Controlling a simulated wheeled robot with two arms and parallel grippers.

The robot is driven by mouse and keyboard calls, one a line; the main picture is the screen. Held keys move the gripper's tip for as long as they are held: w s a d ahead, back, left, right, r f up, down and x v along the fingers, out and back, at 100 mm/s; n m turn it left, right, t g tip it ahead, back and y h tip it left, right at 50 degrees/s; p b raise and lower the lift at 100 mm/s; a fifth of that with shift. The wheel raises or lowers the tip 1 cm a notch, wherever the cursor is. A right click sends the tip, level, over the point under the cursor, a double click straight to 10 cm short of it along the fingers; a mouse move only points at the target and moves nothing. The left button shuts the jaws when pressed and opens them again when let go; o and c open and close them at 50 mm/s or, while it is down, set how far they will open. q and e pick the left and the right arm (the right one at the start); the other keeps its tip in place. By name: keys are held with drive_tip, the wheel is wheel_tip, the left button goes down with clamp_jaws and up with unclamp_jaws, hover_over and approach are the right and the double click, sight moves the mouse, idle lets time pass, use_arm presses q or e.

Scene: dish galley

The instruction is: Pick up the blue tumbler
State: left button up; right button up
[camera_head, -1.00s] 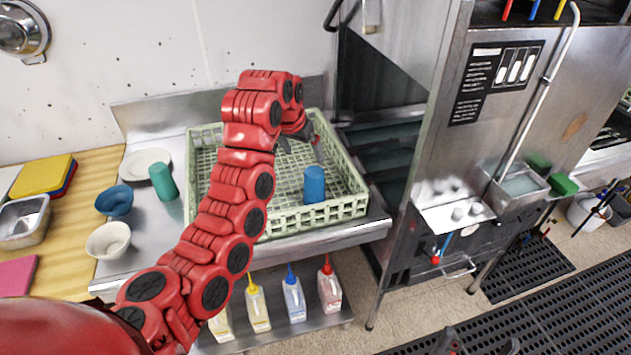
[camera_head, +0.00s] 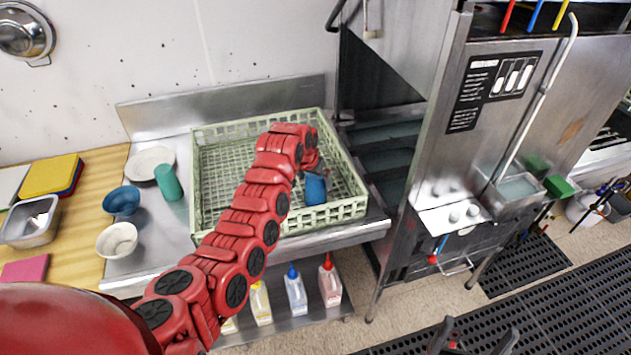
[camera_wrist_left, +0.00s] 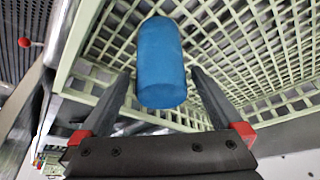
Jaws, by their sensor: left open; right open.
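The blue tumbler (camera_head: 315,189) stands in the front right part of the pale green dish rack (camera_head: 220,167). My left gripper (camera_head: 312,172) is at the tumbler, its fingers partly hidden by my own arm in the head view. In the left wrist view the tumbler (camera_wrist_left: 162,65) lies between the two open fingers of the left gripper (camera_wrist_left: 165,95), with a gap visible near the right finger. I cannot tell whether either finger touches it. My right gripper (camera_head: 473,340) is open and empty at the bottom edge of the head view, over the floor.
A green tumbler (camera_head: 168,182), a blue bowl (camera_head: 122,201), a white bowl (camera_head: 117,239) and a pale plate (camera_head: 150,162) stand left of the rack. Several bottles (camera_head: 296,292) stand on the shelf below. A steel dish machine (camera_head: 460,190) rises at the right.

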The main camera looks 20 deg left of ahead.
use_arm(q)
drive_tip(key=shift+x, duration=0.95)
drive_tip(key=c, duration=1.3)
drive_tip(key=shift+r, duration=0.15)
